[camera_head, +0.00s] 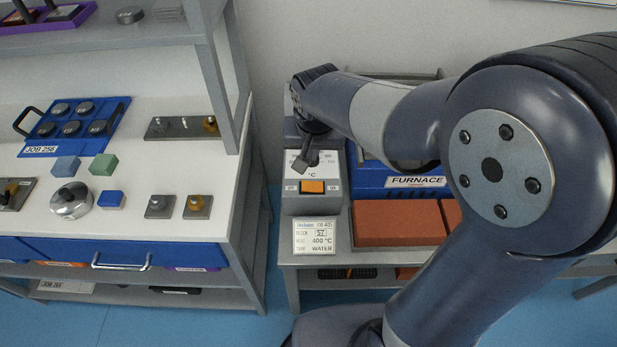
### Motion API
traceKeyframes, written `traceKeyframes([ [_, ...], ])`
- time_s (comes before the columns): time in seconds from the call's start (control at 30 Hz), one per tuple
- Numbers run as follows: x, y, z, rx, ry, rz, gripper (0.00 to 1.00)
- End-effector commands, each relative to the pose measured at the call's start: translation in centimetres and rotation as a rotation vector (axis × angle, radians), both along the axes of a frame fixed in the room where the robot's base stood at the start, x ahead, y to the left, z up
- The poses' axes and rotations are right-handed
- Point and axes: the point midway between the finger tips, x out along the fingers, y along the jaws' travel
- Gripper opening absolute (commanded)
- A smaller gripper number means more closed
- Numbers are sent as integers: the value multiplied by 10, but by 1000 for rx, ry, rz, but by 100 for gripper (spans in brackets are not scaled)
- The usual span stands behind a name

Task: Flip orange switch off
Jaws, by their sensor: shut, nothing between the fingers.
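The orange switch (312,186) is a small rocker on the grey sloped control box at the left end of the furnace bench. Small markings flank it, too small to read. Whether it is on or off I cannot tell. My gripper (303,166) is shut and empty. It points down over the control panel, just above the switch in the picture. Whether it touches the panel I cannot tell. My wrist and gripper hide part of the white °C panel (327,168).
The blue furnace (397,181) and red bricks (400,222) are right of the switch. A label card (318,237) stands below it. A shelf post (226,75) and the white bench (225,222) with blocks and metal samples are left. My arm covers the right side.

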Motion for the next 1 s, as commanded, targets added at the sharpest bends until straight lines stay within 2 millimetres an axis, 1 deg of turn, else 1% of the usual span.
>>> traceKeyframes([
  [0.17,4,0,-20,-2,5,0,0],
  [0.4,18,1,-65,-1,6,-1,0],
  [0.6,28,3,-99,-2,5,0,0],
  [0.7,27,5,-115,-2,5,1,0],
  [0.83,28,7,-128,-1,3,1,0],
  [1.0,28,8,-134,-1,2,0,0],
])
